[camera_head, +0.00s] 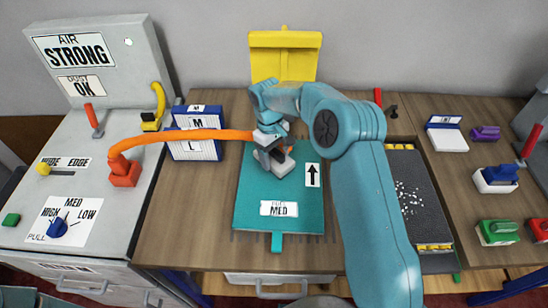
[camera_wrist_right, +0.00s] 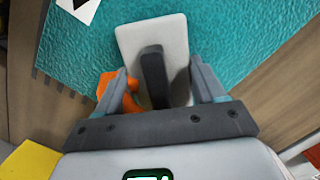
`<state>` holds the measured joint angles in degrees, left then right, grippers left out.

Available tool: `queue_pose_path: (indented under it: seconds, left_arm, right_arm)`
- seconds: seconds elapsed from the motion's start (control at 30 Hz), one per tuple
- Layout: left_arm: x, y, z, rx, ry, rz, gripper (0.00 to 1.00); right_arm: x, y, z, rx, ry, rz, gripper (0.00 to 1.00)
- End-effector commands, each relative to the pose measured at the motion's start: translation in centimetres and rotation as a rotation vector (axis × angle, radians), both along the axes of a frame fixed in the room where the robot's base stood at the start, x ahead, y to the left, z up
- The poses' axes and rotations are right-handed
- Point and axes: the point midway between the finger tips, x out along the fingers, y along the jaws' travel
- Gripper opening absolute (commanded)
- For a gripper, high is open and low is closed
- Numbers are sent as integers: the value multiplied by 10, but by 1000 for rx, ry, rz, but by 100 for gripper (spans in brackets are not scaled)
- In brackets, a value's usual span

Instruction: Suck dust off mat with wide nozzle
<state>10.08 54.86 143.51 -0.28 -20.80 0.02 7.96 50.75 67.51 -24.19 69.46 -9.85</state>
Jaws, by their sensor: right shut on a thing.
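A teal mat (camera_head: 250,205) with an arrow card and a "PULL MED" label lies on the wooden table. My right gripper (camera_head: 274,150) is over its upper left part, shut on the dark handle (camera_wrist_right: 153,75) of a pale grey nozzle (camera_head: 278,172). The nozzle's flat plate (camera_wrist_right: 165,35) is over the teal mat in the right wrist view; I cannot tell if it touches. An orange hose (camera_head: 190,135) runs from the nozzle area to an orange fitting on the left machine. My left gripper is not in view.
A dark panel (camera_head: 425,220) with white specks lies right of my right arm. The grey machine (camera_head: 60,150) with dials stands left. Blue-and-white boxes (camera_head: 195,140) stand beside the mat. A yellow holder (camera_head: 268,60) is behind. Small coloured blocks (camera_head: 495,178) lie on the right.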

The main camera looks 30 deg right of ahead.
Motion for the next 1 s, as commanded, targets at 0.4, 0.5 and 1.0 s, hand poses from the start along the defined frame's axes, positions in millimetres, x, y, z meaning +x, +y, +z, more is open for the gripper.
queue_pose_path:
  seconds: [0.4,0.5,1.0]
  left_arm:
    - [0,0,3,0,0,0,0]
    - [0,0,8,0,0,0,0]
    - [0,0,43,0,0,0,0]
  right_arm:
    - [3,-3,0,0,-2,0,45]
    - [3,-3,7,-2,-2,-1,45]
    - [3,-2,60,-1,-2,-1,45]
